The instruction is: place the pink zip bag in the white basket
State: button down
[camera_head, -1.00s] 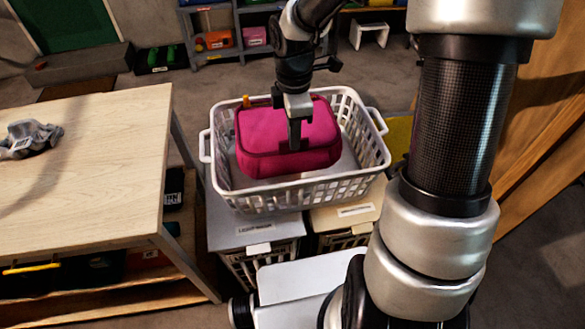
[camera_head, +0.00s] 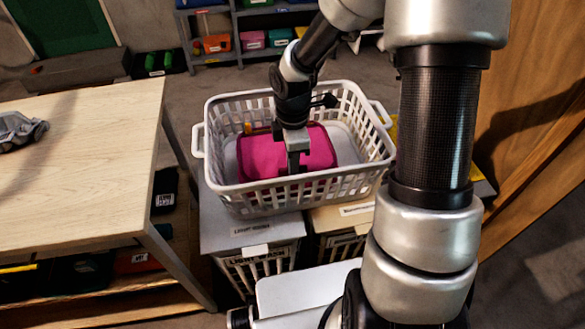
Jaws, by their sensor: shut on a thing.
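The pink zip bag (camera_head: 318,148) is inside the white basket (camera_head: 276,196), low between its walls, toward the left and middle. The basket's near wall partly hides the bag's lower part. My gripper (camera_head: 298,166) reaches down into the basket from above and is shut on the bag's upper side. I cannot tell whether the bag rests on the basket floor. Bare basket floor shows to the right of the bag.
The basket stands on lidded bins (camera_head: 252,230) with labels. A wooden table (camera_head: 80,160) is at the left with a grey object (camera_head: 20,130) on it. A shelf (camera_head: 236,28) with coloured boxes stands at the back. A wooden panel (camera_head: 545,110) is at the right.

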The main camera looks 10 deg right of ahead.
jog(key=shift+f, duration=0.55)
jog(key=shift+f, duration=0.15)
jog(key=c, duration=1.9)
grip_release()
jog(key=shift+o, duration=0.2)
notch_tip(320, 180, up, 12)
jog(key=p, duration=0.3)
jog(key=shift+p, duration=0.3)
